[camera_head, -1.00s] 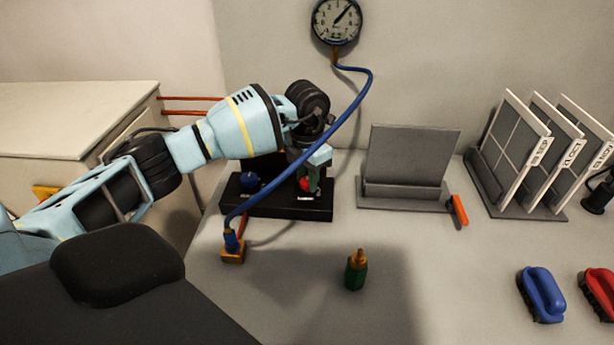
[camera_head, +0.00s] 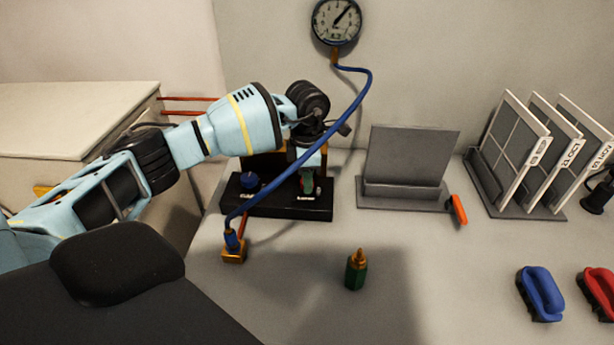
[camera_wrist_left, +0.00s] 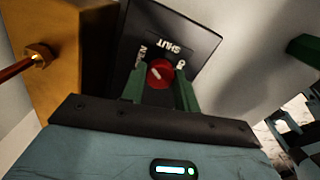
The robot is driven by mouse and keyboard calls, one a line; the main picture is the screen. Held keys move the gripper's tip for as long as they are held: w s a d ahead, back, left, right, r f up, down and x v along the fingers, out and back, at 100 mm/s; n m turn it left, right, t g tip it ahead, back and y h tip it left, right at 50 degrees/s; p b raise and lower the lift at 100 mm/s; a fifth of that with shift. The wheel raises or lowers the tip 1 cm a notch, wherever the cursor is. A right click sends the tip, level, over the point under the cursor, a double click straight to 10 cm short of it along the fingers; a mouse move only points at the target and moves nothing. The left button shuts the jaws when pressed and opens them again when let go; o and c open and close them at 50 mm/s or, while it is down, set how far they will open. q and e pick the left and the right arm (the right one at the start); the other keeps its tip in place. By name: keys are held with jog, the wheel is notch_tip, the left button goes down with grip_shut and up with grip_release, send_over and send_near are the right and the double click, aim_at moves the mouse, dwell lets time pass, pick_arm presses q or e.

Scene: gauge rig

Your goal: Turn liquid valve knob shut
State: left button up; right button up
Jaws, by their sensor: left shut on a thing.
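The red valve knob (camera_wrist_left: 160,74) sits on a black panel (camera_wrist_left: 168,38) in the left wrist view, with a pale mark on its face. A "SHUT" label is printed near it, and other lettering is partly covered by the fingers. My left gripper (camera_wrist_left: 162,84) has its green fingers on both sides of the knob and is shut on it. In the head view my left gripper (camera_head: 309,184) reaches down to the right end of the black base (camera_head: 290,208), mostly hiding the red knob. A blue knob (camera_head: 250,181) stands on the base's left part. My right gripper is out of view.
A blue hose (camera_head: 362,90) runs from the wall gauge (camera_head: 337,20) past my left wrist to a brass block (camera_head: 233,254). A green-and-brass fitting (camera_head: 355,272) stands in front. A grey stand (camera_head: 404,195) is to the right. Blue (camera_head: 541,294) and red brushes lie front right.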

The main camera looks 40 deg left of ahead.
pick_arm(q)
jog(key=m, duration=0.5)
jog(key=shift+m, duration=0.3)
jog(key=m+b, duration=0.1)
jog(key=m, duration=0.4)
dwell(0.4)
jog(key=o, duration=1)
jog(key=shift+c, duration=0.2)
jog(key=shift+r, duration=3.95)
jog(key=shift+f, duration=0.1)
